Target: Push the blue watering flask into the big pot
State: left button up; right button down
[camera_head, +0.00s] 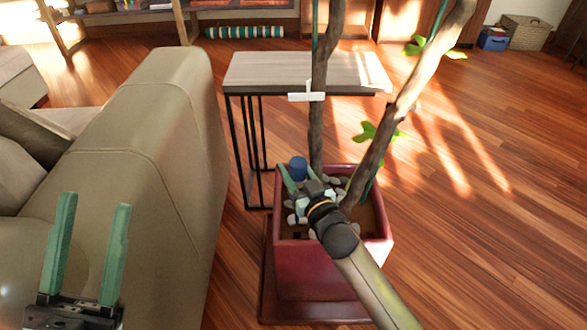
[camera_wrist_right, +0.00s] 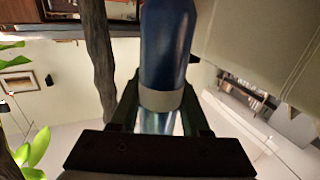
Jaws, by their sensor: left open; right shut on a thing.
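The blue watering flask (camera_head: 298,168) shows as a blue top above the stones of the big dark-red pot (camera_head: 312,270) in the head view. My right gripper (camera_head: 301,179) is over the pot, shut on the flask, with its fingers on either side. In the right wrist view the flask (camera_wrist_right: 167,45) has a blue body, a grey band and a shiny clear part between the fingers (camera_wrist_right: 162,97). I cannot tell whether its lower end touches the soil. My left gripper (camera_head: 94,206) is open and empty at the lower left, in front of the sofa.
Two tree trunks (camera_head: 398,105) rise from the pot, close to my right gripper. A small side table (camera_head: 300,72) stands behind the pot. A grey-green sofa (camera_head: 150,150) fills the left side. The wooden floor (camera_head: 480,220) on the right is clear.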

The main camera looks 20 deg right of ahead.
pick_arm(q)
jog(key=shift+r+p, duration=2.35)
jog(key=shift+r, duration=0.35)
jog(key=w+a+f+n+y+p, duration=0.1)
jog(key=w+f+n+y+p, duration=0.1)
jog(key=w+f+n+y, duration=0.2)
jog(key=shift+w+a+f+g+y+p, duration=0.35)
jog(key=shift+w+f+y, duration=0.3)
jog(key=shift+f+y, duration=0.85)
jog(key=shift+d, duration=0.1)
